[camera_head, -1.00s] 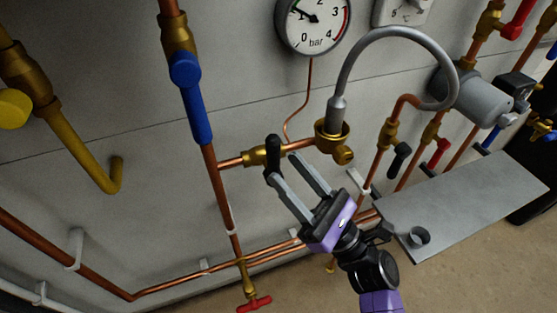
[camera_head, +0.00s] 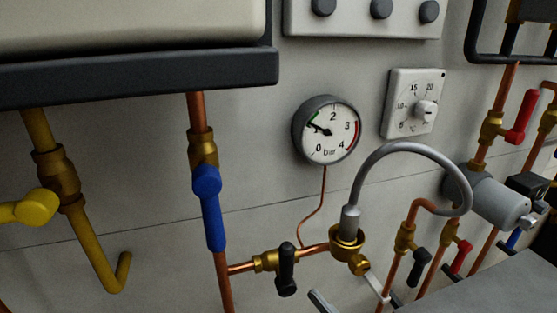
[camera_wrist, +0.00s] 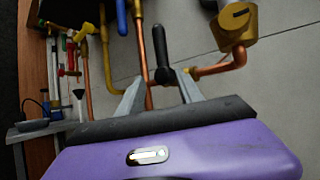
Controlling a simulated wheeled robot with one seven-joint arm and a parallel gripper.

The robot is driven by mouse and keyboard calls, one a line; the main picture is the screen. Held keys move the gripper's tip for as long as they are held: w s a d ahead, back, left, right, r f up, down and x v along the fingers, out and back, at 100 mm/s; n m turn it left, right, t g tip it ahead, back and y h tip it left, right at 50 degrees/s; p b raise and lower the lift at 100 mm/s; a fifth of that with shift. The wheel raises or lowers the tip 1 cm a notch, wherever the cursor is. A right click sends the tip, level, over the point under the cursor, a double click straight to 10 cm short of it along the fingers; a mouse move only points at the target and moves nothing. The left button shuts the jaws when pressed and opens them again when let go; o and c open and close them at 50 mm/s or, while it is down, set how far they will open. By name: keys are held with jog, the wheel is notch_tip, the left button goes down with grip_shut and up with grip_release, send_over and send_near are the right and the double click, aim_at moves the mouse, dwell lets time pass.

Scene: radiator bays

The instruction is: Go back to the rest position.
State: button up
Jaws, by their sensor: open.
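My gripper (camera_head: 348,291) shows only its fingertips at the bottom edge of the head view. It is open, with nothing between its fingers. In the wrist view both grey fingers (camera_wrist: 160,92) stand apart above my purple gripper body. A black lever handle (camera_head: 286,270) on a brass valve stands to the left of my fingertips in the head view. It also shows in the wrist view (camera_wrist: 162,55), beyond the fingers, and appears clear of them. The rest of my arm is out of the head view.
A grey hose (camera_head: 400,150) loops from a brass cup (camera_head: 347,240) towards a grey cylinder (camera_head: 500,195). A pressure gauge (camera_head: 327,130) and a dial thermostat (camera_head: 413,103) are on the wall. A blue lever (camera_head: 208,207) is at left. A grey shelf (camera_head: 480,290) juts out lower right.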

jog(key=s+d+f+n+g+h+p, duration=0.1)
jog(key=s+d+f+n+g+h, duration=0.2)
jog(key=s+f+h, duration=0.5)
jog(key=s+d+f+n+h, duration=0.2)
jog(key=s+f+n+h, duration=0.3)
jog(key=f, duration=0.6)
jog(key=s+d+r+n+h, duration=0.2)
jog(key=s+d+n+h, duration=0.1)
jog(key=s+d+n, duration=0.5)
jog(key=s+r+n+t+h+p, duration=0.1)
jog(key=s+r+n, duration=0.6)
jog(key=r+n, duration=0.2)
notch_tip(320, 180, up, 2)
jog(key=shift+d+r+n+h, duration=0.15)
jog(key=shift+d+n+h, duration=0.15)
jog(key=shift+d+n, duration=0.1)
jog(key=shift+s, duration=0.1)
